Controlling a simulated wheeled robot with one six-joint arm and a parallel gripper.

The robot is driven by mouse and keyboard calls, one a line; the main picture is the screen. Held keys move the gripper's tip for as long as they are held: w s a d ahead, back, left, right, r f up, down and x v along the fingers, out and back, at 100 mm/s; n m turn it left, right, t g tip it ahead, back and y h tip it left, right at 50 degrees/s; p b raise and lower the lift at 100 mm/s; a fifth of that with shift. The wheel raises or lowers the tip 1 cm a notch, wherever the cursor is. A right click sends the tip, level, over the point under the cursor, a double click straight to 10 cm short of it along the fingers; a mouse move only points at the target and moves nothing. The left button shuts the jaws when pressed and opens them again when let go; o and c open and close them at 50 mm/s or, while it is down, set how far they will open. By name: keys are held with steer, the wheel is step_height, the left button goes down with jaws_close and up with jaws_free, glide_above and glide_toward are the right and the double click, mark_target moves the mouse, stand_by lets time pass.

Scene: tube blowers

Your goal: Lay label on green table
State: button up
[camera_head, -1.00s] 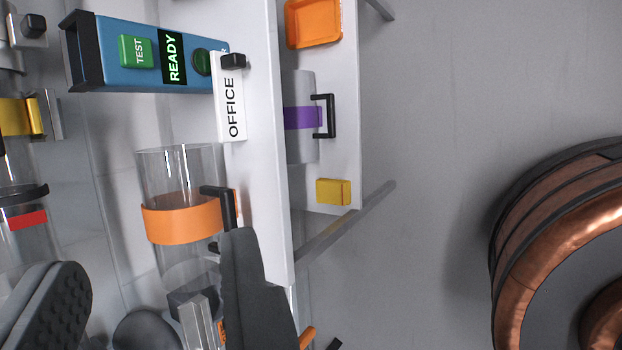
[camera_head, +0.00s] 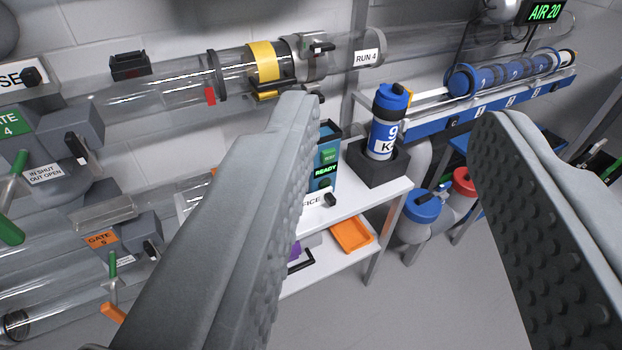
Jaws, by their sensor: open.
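My gripper (camera_head: 395,110) is open, its two grey ribbed fingers wide apart with nothing between them. A white OFFICE label (camera_head: 317,201) with a black knob shows on the white shelf unit, partly hidden behind the left finger. Other labels in view are a white RUN 4 label (camera_head: 367,57) on the clear tube and an IN SHUT OUT OPEN label (camera_head: 45,174) at the left. I cannot tell which label is the task's. No green table is plainly visible.
A blue canister (camera_head: 384,135) stands in a black holder (camera_head: 372,167) on the white shelf unit (camera_head: 395,190). An orange tray (camera_head: 352,235) lies below. A blue rack (camera_head: 500,106) holds blue canisters at the right. Clear tubes and gate valves fill the left. Grey floor is open below.

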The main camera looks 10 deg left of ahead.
steer(key=w+d+f+n+g+y, duration=0.1)
steer(key=w+d+f+n, duration=0.15)
steer(key=w+f, duration=0.6)
steer(key=w+d+f+n+y, duration=0.15)
steer(key=w+d+f, duration=0.35)
steer(key=w, duration=0.7)
steer(key=n+g+y, duration=0.3)
steer(key=g+y, duration=0.3)
glide_toward(332, 198)
steer(key=x, duration=0.8)
steer(key=shift+w+a+f, duration=0.1)
jaws_close()
